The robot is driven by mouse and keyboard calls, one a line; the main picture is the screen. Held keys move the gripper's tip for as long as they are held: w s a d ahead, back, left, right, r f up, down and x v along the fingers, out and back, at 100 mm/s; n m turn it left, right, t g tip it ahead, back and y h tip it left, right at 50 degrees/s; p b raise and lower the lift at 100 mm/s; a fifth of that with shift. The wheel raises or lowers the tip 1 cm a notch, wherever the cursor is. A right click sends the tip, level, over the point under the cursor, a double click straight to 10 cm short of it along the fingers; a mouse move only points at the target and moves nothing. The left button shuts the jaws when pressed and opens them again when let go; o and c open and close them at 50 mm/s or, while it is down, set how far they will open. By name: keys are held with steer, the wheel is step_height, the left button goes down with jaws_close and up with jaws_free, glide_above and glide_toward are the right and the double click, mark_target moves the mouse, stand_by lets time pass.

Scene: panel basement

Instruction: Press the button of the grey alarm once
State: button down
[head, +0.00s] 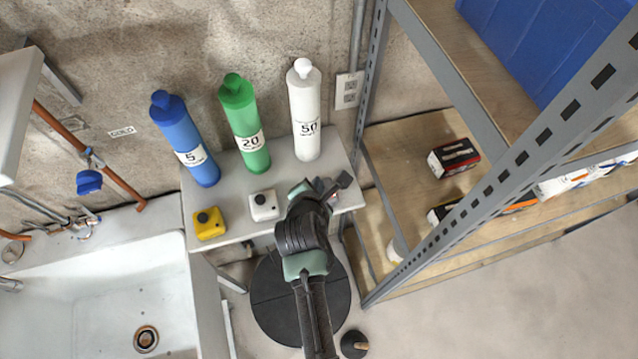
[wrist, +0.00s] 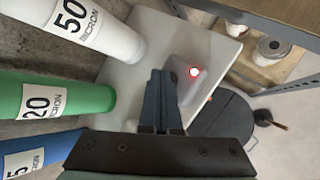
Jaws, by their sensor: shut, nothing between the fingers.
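In the head view the grey alarm (head: 322,185) is mostly hidden behind my gripper and wrist. My gripper (wrist: 163,76) is shut and empty. Its fingertips are beside the red button, to its left in the wrist view. I cannot tell whether they touch the alarm. In the head view my gripper (head: 341,182) is over the right end of the shelf.
A white alarm (head: 263,206) and a yellow alarm (head: 209,223) stand along the shelf (head: 233,227). Blue (head: 185,140), green (head: 244,125) and white (head: 304,110) filter bottles stand behind them. A metal rack (head: 480,190) is on the right, a sink (head: 110,290) on the left.

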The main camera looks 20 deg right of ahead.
steer(key=shift+f, duration=0.1)
stand_by(0.3)
steer(key=shift+r+p, duration=0.85)
steer(key=shift+p, duration=0.15)
step_height(320, 180, up, 5)
steer(key=p, duration=0.5)
stand_by(0.5)
